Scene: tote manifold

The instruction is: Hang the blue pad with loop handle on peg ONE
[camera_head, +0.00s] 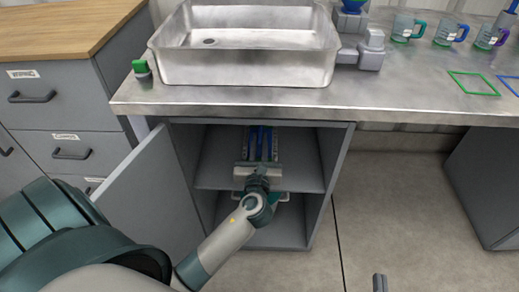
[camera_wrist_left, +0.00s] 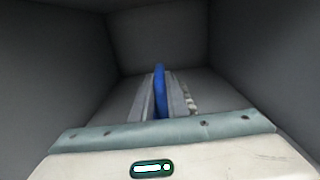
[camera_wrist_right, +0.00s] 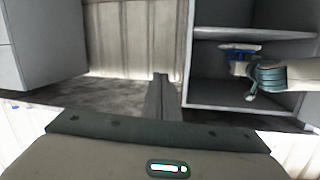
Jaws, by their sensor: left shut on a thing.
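The blue pad (camera_wrist_left: 160,92) shows edge-on as an upright blue strip between the fingers of my left gripper (camera_wrist_left: 163,98). The gripper is shut on it inside the open cabinet under the sink. In the head view the left gripper (camera_head: 260,142) reaches over the cabinet shelf, with blue showing at its fingers. Blue also shows at the left gripper in the right wrist view. The pad's loop handle cannot be made out. My right gripper (camera_wrist_right: 162,98) has its fingers together and looks empty, in front of the cabinet area. I see no peg marked ONE.
The cabinet shelf (camera_head: 215,174) and side walls closely surround my left gripper. The cabinet door (camera_head: 150,200) stands open at left. A steel sink (camera_head: 245,70) sits on the counter above. Mugs (camera_head: 403,28) stand at the back right.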

